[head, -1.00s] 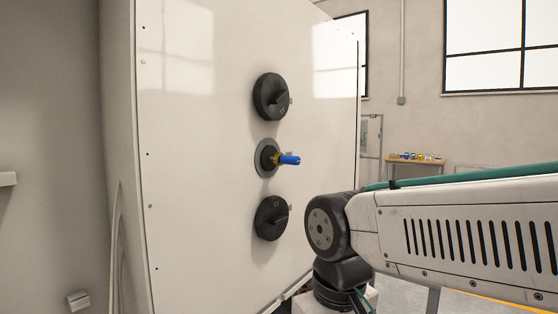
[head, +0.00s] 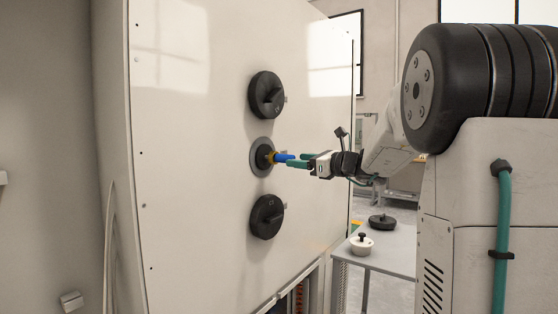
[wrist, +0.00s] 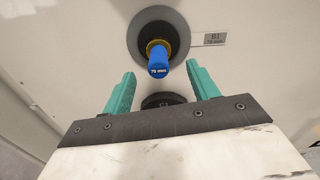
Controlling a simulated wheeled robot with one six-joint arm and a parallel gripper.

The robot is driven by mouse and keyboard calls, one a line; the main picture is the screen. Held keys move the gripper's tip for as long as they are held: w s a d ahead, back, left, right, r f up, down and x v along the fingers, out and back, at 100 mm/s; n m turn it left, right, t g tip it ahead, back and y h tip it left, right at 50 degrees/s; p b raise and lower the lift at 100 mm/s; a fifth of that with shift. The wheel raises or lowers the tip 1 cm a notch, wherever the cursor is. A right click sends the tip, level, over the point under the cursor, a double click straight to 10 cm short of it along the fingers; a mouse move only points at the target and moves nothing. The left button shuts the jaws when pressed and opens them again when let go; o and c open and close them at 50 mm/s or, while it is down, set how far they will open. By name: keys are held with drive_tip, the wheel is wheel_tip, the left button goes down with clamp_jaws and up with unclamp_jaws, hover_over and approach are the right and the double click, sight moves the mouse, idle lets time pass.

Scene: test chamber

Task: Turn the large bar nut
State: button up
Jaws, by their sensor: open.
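A blue bar marked 70 mm (head: 283,157) sticks out from the wall panel between two round black knobs. A brass-coloured collar is at its base, on a grey round plate (head: 258,165). In the wrist view the blue bar (wrist: 158,65) points toward me, with the plate (wrist: 141,31) behind it. My gripper (head: 294,160) is at the bar's outer end. Its teal fingers are open. In the wrist view my gripper (wrist: 161,71) has one finger on each side of the bar, with gaps and no visible contact.
A small label (wrist: 209,40) is right of the plate. A table (head: 383,251) at the right holds a white lidded pot (head: 361,245) and a black round piece (head: 382,222).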

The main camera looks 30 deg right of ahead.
sight(281, 159)
drive_tip(key=x, duration=0.7)
drive_tip(key=shift+w+a+f, duration=0.1)
drive_tip(key=shift+w+a, duration=0.05)
drive_tip(key=shift+w, duration=0.1)
drive_tip(key=c, duration=1)
